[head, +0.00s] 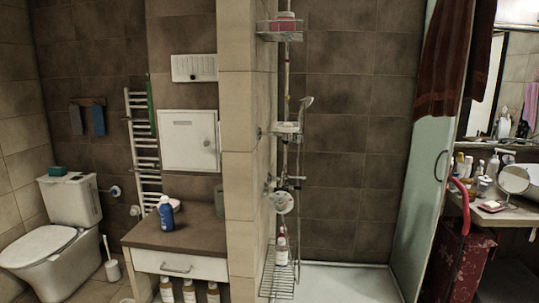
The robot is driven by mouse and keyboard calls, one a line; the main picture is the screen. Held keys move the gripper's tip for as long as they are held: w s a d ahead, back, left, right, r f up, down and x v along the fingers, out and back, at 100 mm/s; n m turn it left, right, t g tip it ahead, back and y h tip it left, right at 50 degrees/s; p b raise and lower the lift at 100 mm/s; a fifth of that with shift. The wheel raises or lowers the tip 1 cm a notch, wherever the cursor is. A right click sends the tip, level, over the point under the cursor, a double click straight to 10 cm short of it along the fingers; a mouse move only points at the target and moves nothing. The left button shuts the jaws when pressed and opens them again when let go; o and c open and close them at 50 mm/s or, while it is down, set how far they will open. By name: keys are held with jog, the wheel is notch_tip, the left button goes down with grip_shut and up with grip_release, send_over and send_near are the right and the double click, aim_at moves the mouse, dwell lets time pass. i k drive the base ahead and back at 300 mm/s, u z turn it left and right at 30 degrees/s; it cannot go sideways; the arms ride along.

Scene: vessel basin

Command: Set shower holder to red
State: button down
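The shower rail (286,80) stands upright along the tiled pillar edge in the middle of the head view. A small shower head (306,102) sits at mid-height on it, just above a wire shelf (284,129). The shower holder itself is too small to make out clearly, and I cannot tell its setting or see a red mark on it. A mixer-like fitting (284,184) sits lower on the rail, with a round pale disc (282,202) just below it. My gripper is not in view.
A glass panel (419,190) with a dark red towel (449,60) bounds the shower on the right. The shower tray (345,284) looks clear. A low cabinet (190,238) stands left of the pillar. A red container (462,262) stands right, below the washbasin counter.

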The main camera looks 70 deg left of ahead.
aim_at(299, 139)
jog(key=u, duration=1.25)
